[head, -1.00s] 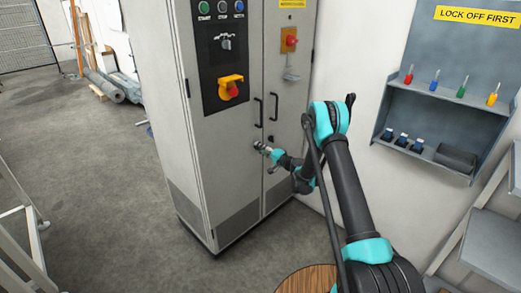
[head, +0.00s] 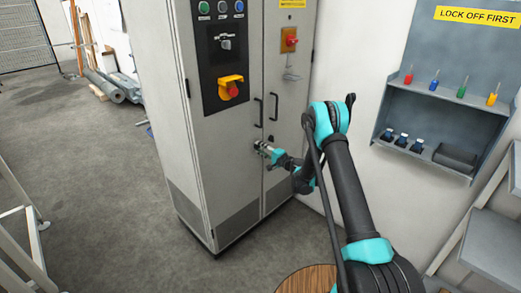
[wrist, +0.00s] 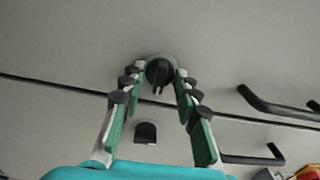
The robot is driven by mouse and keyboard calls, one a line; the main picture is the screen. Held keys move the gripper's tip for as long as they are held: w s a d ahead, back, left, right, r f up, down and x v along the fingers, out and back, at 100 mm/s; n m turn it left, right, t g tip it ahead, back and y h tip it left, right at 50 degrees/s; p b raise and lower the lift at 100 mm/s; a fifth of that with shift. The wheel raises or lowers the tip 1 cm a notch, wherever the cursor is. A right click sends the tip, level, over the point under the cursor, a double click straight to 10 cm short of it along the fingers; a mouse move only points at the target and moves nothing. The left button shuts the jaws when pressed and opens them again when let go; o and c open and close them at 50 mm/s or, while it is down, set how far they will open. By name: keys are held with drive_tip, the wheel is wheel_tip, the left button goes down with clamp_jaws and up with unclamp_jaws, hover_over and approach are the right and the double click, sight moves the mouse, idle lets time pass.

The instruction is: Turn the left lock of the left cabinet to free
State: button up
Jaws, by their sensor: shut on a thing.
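The left lock (wrist: 158,74) of the left cabinet (head: 218,165) is a black round knob with a small key-like tab in a pale ring on the grey door. My gripper (wrist: 160,70) has its green-padded fingers on either side of the knob, with the tips closed against it. In the head view my gripper (head: 265,149) is at the left door, beside the seam, and covers most of the lock. The right lock (wrist: 146,132) is a dark knob across the seam, also visible in the head view (head: 270,138), with nothing on it.
Two black bar handles (head: 258,112) stand out from the doors above the locks. The left door carries a yellow-and-red switch (head: 231,88), and the right door a red one (head: 290,40). A lock-off shelf (head: 440,135) hangs on the right wall.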

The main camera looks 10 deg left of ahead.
drive_tip(key=o, duration=1.2)
drive_tip(key=shift+c, duration=0.2)
drive_tip(key=shift+d, duration=0.1)
drive_tip(key=v, duration=0.7)
drive_tip(key=shift+s+d, duration=0.1)
drive_tip(key=shift+d, duration=0.05)
